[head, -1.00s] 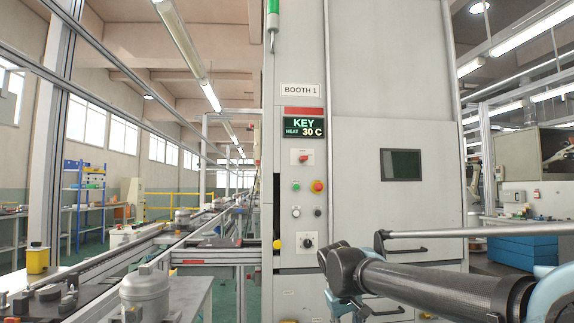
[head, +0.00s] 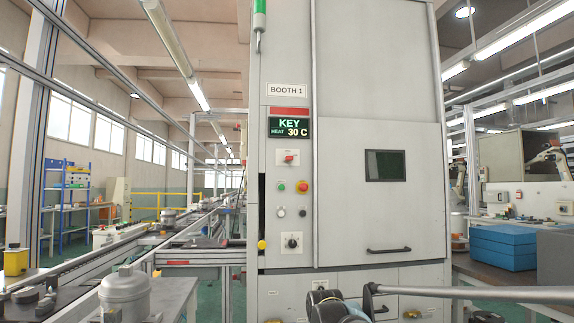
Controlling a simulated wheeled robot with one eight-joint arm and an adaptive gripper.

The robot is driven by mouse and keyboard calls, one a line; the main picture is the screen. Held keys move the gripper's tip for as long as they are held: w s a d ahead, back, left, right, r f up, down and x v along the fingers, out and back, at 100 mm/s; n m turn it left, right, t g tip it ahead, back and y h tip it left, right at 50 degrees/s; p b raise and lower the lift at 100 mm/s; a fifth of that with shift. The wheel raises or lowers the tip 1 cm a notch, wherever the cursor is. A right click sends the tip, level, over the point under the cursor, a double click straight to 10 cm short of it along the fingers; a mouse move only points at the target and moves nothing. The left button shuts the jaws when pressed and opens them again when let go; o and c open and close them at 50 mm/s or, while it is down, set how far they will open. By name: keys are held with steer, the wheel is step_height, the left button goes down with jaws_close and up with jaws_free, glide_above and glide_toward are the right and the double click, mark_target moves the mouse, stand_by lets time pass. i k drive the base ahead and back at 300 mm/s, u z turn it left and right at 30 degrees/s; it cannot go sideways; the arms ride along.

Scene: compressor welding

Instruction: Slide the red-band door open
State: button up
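The grey BOOTH 1 cabinet (head: 285,222) stands upright in front of me, with a red band (head: 289,112) above its KEY / HEAT 30 C display (head: 290,127). To the right of its control column is a flat grey door panel (head: 345,215). The panel has a dark window (head: 384,165) and a black bar handle (head: 388,250) near its lower edge. It covers the cabinet front, and no opening shows behind it. Part of my arm shows low at the bottom edge, below the handle and apart from it. My gripper's fingers are not visible.
The control column has a red emergency button (head: 302,187) and a black knob (head: 292,242). A conveyor line with a grey compressor (head: 126,292) is on the left. Blue boxes (head: 507,246) sit on a bench at the right. Drawers lie below the door.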

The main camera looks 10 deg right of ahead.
mark_target(381, 194)
steer(key=z, duration=0.05)
steer(key=k, duration=1)
steer(key=u, duration=0.05)
steer(key=i, duration=1.65)
